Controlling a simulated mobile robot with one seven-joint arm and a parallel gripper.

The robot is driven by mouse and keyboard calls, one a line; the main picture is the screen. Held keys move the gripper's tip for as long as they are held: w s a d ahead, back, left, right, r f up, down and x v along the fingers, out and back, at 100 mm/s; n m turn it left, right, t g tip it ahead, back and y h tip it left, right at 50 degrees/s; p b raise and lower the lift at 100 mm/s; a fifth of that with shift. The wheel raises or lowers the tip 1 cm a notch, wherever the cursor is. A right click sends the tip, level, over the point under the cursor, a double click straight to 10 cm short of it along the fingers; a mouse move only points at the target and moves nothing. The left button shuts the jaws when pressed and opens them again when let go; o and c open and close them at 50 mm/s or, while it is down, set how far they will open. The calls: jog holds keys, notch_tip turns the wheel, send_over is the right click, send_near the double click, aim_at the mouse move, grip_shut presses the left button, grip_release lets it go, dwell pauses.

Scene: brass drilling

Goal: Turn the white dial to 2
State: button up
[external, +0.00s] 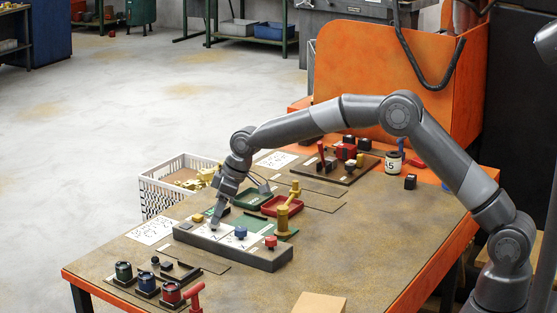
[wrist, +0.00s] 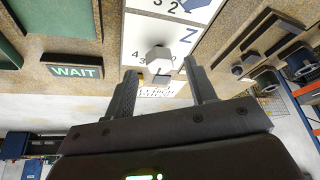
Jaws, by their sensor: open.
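The white dial (wrist: 159,60) is a pale faceted knob on a white numbered plate, in the middle of the wrist view. Some numbers show around it, including 4, 3 and 2; which one it points to I cannot tell. My gripper (wrist: 160,80) is open, its two fingers apart on the left and right of the dial. I cannot tell whether either finger touches it. In the external view my gripper (external: 215,219) reaches down to the left end of the grey dial panel (external: 232,249) and largely hides the white dial.
A blue dial (external: 241,232) and a red dial (external: 271,242) sit to the right on the same panel. A yellow post-like fixture (external: 283,217) stands behind it. A white basket (external: 155,196) is beyond the table edge. Several coloured knobs stand at the front left.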

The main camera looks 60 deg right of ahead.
jog(key=v, duration=0.9)
jog(key=shift+s, duration=0.1)
jog(key=s+d+r+m+h, duration=0.1)
jog(key=s+d+r, duration=0.25)
jog(key=s, duration=0.45)
jog(key=s+d+r+m+t, duration=0.1)
jog(key=s+d+r, duration=0.1)
jog(key=s+r, duration=0.4)
jog(key=s+d+r+m+h, duration=0.1)
jog(key=s+d+r, duration=0.2)
jog(key=s, duration=0.6)
jog(key=s+d+f+m, duration=0.1)
jog(key=s+d, duration=0.1)
jog(key=s, duration=0.6)
jog(key=s+d+f+m, duration=0.1)
jog(key=s+d+f, duration=0.1)
jog(key=s, duration=0.7)
jog(key=s+d+f+m, duration=0.1)
jog(key=s+d+f, duration=0.1)
jog(key=s, duration=0.7)
jog(key=shift+d+t, duration=0.4)
jog(key=shift+d, duration=0.1)
jog(key=shift+c, duration=0.2)
